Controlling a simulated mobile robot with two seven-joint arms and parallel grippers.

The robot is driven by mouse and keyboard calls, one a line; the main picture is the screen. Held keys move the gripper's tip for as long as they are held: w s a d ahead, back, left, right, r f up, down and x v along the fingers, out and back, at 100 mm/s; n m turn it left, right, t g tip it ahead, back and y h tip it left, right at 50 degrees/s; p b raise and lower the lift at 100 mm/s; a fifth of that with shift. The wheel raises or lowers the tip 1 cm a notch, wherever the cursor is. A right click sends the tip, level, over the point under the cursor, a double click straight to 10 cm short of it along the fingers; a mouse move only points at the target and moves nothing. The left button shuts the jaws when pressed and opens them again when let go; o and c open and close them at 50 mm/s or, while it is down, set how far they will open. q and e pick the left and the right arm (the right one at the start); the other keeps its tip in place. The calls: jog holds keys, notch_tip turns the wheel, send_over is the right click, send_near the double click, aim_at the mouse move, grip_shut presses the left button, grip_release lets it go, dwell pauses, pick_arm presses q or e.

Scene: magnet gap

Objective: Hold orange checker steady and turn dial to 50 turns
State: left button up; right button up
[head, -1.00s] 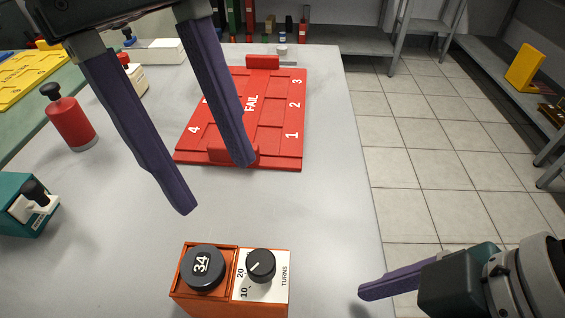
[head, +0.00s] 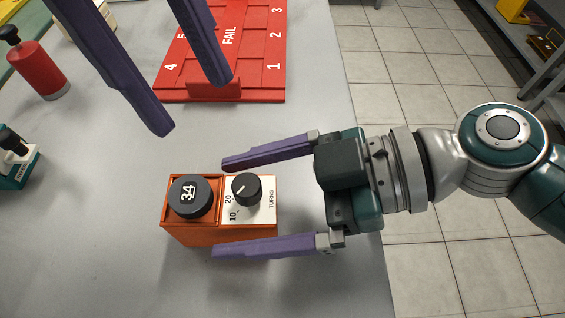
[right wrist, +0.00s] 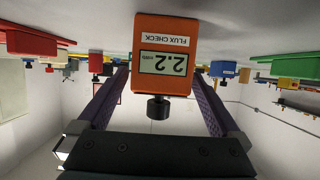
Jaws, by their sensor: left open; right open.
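The orange checker (head: 215,236) stands on the grey table in the head view. Its top has a round black cap marked 34 (head: 190,197) and a black dial (head: 246,189) on a white TURNS plate showing 10 and 20. The dial's white line points to the lower left. The right wrist view shows the checker's FLUX CHECK face (right wrist: 165,25), upside down, with a display reading about 2.2. My right gripper (head: 221,207) is open, one finger on either side of the checker; contact cannot be told. My left gripper (head: 194,106) is open and empty, above and beyond the checker.
A red board (head: 245,45) marked FAIL with numbered slots lies beyond the checker. A red cylinder with a black knob (head: 40,70) and a teal device (head: 18,165) stand at the left. The table's right edge runs under my right arm.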

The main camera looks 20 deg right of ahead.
aim_at(208, 208)
jog(key=shift+x, duration=2.15)
jog(key=shift+c, duration=0.2)
